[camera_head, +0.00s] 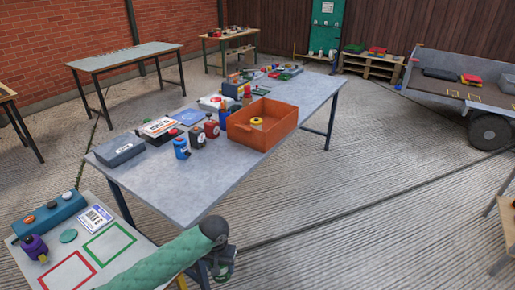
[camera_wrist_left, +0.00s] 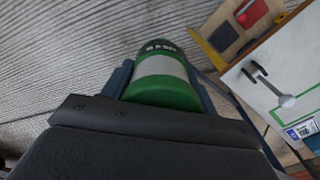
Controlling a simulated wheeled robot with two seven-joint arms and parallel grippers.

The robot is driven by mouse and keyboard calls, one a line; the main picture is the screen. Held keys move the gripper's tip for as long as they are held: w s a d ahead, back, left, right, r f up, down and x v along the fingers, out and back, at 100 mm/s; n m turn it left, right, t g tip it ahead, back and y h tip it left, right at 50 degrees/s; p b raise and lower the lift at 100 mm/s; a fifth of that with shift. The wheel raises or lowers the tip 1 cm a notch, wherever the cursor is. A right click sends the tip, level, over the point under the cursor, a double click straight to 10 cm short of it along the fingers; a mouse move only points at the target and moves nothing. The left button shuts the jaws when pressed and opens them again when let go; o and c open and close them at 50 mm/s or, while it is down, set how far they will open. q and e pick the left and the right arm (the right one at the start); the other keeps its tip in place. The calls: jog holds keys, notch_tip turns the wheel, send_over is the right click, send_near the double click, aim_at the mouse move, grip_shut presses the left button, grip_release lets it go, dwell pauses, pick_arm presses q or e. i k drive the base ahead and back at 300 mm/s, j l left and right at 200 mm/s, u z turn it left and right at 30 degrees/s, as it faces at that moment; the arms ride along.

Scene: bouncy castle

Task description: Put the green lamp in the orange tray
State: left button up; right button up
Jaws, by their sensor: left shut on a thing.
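The green lamp (camera_wrist_left: 165,92) is a green cylinder with a pale band and a dark lettered end. In the left wrist view it sits between the jaws of my left gripper (camera_wrist_left: 163,98), which is shut on it. In the head view my left gripper (camera_head: 221,262) is at the bottom centre, beside the near end of the long grey table, with a bit of green at its tip. The orange tray (camera_head: 248,137) stands on that table, up and right of the gripper. It holds a yellow-topped pale item (camera_head: 257,121). My right gripper is not in view.
The long grey table (camera_head: 205,192) has a bare near end. Bottles, including a blue one (camera_head: 181,148), and a grey case (camera_head: 119,150) stand left of the tray. A small table (camera_head: 125,262) with red and green outlines is at lower left.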

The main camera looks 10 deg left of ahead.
aim_at(264, 122)
jog(key=i+l+u, duration=0.15)
jog(key=i+l, duration=0.2)
jog(key=i+l+u, duration=0.1)
jog(key=i+l, duration=0.25)
jog(key=i+l+u, duration=0.15)
jog(key=i+l, duration=0.15)
jog(key=l, duration=0.15)
jog(key=i+l+u, duration=0.1)
jog(key=i+l, duration=0.25)
jog(key=i+l+u, duration=0.15)
jog(key=l, duration=0.4)
jog(key=i+l+u, duration=0.15)
jog(key=i+l, duration=0.2)
jog(key=l, duration=0.15)
jog(key=i+l+u, duration=0.1)
jog(key=i+l, duration=0.15)
jog(key=l, duration=0.3)
jog(key=i+l+u, duration=0.15)
jog(key=l, duration=0.4)
jog(key=i, duration=0.05)
